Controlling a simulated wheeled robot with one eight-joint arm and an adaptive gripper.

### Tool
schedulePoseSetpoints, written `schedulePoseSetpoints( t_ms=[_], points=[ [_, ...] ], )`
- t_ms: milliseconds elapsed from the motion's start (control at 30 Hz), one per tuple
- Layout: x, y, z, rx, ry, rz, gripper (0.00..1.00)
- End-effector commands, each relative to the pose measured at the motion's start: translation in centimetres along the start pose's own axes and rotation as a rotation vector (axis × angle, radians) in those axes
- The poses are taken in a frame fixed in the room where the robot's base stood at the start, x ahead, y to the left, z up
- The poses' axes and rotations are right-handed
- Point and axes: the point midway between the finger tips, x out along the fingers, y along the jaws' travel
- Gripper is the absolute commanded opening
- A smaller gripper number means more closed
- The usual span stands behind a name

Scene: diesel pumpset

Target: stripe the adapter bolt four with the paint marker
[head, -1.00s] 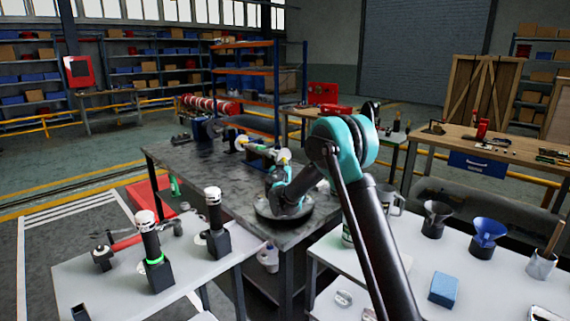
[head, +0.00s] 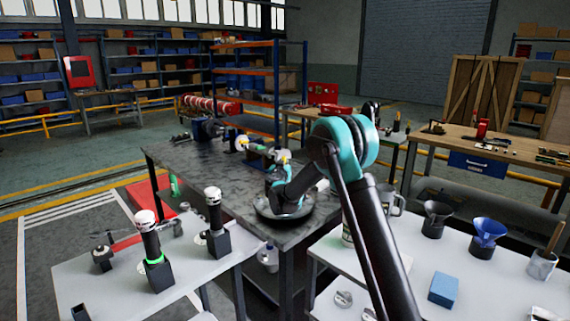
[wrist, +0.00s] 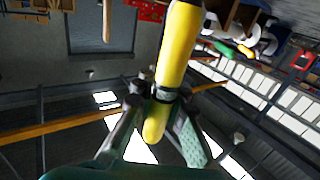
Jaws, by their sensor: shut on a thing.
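In the wrist view my gripper (wrist: 163,97) is shut on a yellow paint marker (wrist: 181,42). The marker runs lengthwise through the picture, with a dark band where the fingers meet it and a rounded yellow end between them. In the head view my arm reaches over the dark metal bench (head: 185,163). The gripper is too small and too blended with the white and yellow parts there to make out clearly. I cannot pick out adapter bolt four in either view.
Two black cylinders with white tops (head: 148,235) (head: 214,215) stand on the light left table (head: 205,268). The right table holds a blue sponge (head: 443,289), a blue funnel (head: 488,232) and a dark funnel (head: 436,218). A red toolbox (head: 322,92) stands behind.

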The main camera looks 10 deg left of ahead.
Motion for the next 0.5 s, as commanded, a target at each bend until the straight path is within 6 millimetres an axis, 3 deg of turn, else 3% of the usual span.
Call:
schedulePoseSetpoints(
  t_ms=[500],
  points=[
    [-0.01, 0.0, -0.95, 0.0, 0.0, 0.0, 0.0]
  ],
)
